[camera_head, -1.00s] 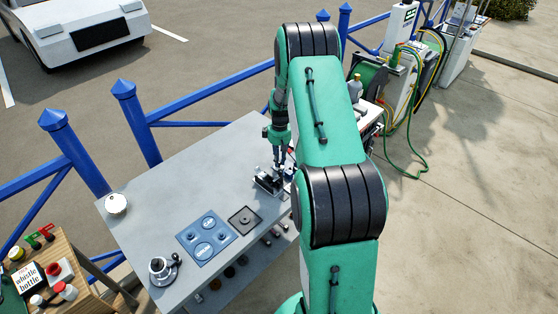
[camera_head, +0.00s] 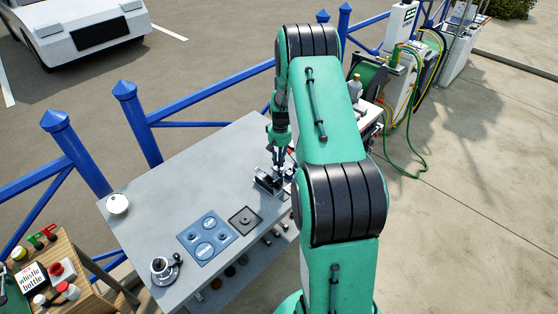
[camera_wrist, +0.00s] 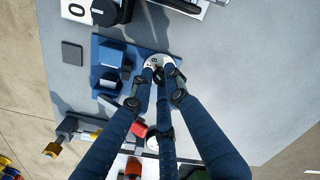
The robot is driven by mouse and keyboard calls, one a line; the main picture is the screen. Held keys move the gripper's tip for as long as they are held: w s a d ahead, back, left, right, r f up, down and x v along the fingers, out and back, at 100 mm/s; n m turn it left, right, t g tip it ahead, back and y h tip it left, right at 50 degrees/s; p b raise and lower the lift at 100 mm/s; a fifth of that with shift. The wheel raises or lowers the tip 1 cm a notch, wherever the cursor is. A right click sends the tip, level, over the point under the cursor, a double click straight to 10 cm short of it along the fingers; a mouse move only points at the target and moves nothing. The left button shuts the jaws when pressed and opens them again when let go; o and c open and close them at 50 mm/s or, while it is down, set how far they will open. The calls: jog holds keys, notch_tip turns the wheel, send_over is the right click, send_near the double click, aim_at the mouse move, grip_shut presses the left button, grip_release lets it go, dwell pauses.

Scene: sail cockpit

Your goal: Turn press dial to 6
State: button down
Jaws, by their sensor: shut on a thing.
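The press dial (camera_wrist: 153,60) is a small round white disc with dark marks and a dark knob, in the upper middle of the wrist view. My gripper (camera_wrist: 158,74) has its fingertips closed around the knob. The fingers cover part of the disc, so I cannot read which number the dial stands at. The dial sits at the edge of a blue base with blue blocks (camera_wrist: 112,55). In the head view my gripper (camera_head: 277,166) reaches down to a small dark press (camera_head: 266,182) at the table's far right end. The dial is too small to make out there.
The grey table (camera_head: 180,190) also holds a blue panel with round recesses (camera_head: 207,237), a dark square plate (camera_head: 245,220), a metal pot-like item (camera_head: 162,268) and a white round item (camera_head: 117,204). A blue railing (camera_head: 215,87) runs behind. The table's middle is clear.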

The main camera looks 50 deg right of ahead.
aim_at(279, 162)
jog(key=shift+m, duration=0.5)
jog(key=c, duration=1.7)
grip_release()
jog(key=shift+r, duration=0.1)
notch_tip(279, 162, up, 12)
jog(key=shift+s+d+f, duration=0.1)
